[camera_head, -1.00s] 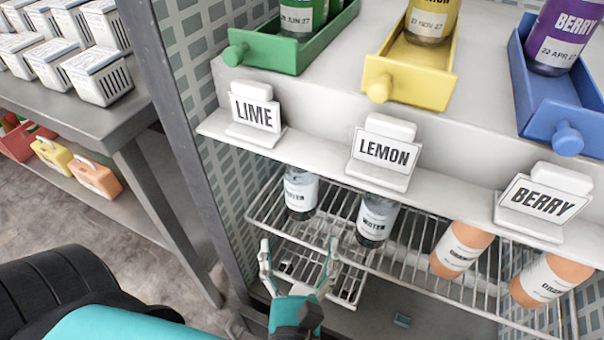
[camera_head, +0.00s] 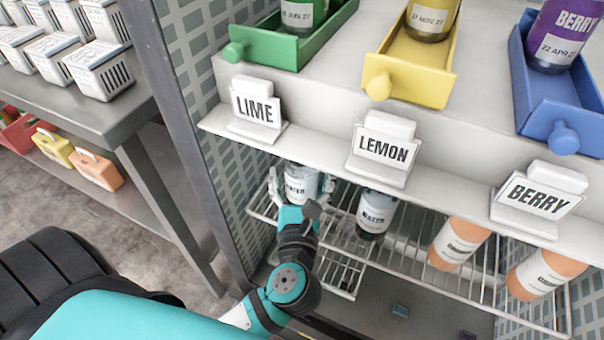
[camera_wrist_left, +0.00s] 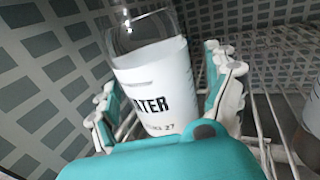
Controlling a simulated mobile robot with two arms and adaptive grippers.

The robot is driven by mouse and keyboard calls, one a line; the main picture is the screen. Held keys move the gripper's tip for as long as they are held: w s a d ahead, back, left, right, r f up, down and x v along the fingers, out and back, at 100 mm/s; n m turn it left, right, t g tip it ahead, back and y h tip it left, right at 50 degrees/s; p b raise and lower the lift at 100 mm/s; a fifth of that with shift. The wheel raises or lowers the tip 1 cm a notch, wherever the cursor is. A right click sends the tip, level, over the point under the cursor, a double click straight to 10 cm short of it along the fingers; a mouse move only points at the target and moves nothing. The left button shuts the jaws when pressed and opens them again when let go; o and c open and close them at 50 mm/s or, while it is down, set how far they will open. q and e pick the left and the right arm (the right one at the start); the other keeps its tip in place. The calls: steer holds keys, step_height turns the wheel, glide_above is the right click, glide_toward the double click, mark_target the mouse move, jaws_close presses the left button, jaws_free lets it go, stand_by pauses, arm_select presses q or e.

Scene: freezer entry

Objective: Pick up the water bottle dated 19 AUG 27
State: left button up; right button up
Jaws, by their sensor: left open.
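A clear water bottle with a white label (camera_head: 300,184) stands on the wire shelf under the LIME sign. My left gripper (camera_head: 301,190) is open, with its fingers on either side of this bottle. In the left wrist view the bottle (camera_wrist_left: 152,88) stands between the two spread fingers (camera_wrist_left: 165,100). Its label reads "ATER", and the date below is mostly hidden by my gripper, with only "27" legible at its end. A second water bottle (camera_head: 376,212) stands to the right, and its date is not readable. My right gripper is not in view.
Two orange bottles (camera_head: 457,244) stand farther right on the wire shelf (camera_head: 408,240). The white ledge (camera_head: 325,160) with LIME, LEMON and BERRY signs overhangs the bottles. A grey post (camera_head: 190,130) is close at the left.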

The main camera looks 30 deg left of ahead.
arm_select(q)
steer(key=c, duration=1.7)
steer(key=shift+c, duration=0.3)
steer(key=shift+r, duration=0.15)
